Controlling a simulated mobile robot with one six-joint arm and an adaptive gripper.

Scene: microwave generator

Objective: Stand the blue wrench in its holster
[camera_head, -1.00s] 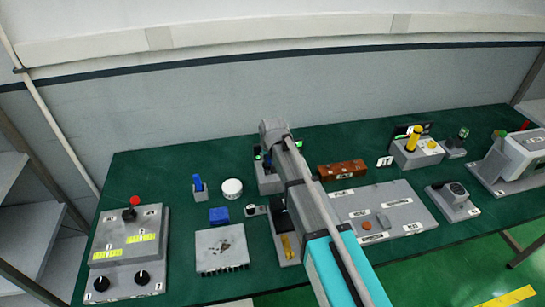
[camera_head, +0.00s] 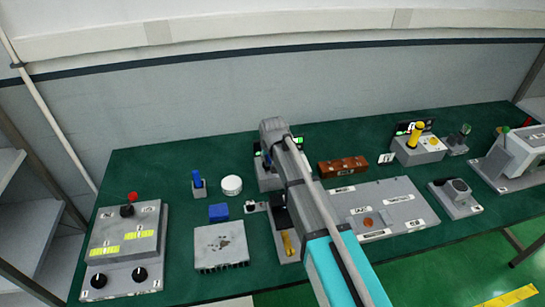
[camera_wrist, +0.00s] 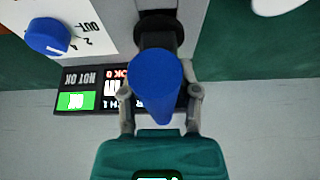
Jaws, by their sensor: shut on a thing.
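In the head view my arm hides the handle, and my gripper end (camera_head: 273,128) is above a grey device (camera_head: 268,178) with small green lights. I cannot tell for certain which block is the holster.
A display (camera_wrist: 85,90) with a green field and "NOT OK" lettering is behind the handle. A blue cap (camera_wrist: 48,36) sits on a white panel. A small grey block with a blue upright piece (camera_head: 197,179), a white round item (camera_head: 231,185) and a brown block (camera_head: 343,168) stand nearby.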

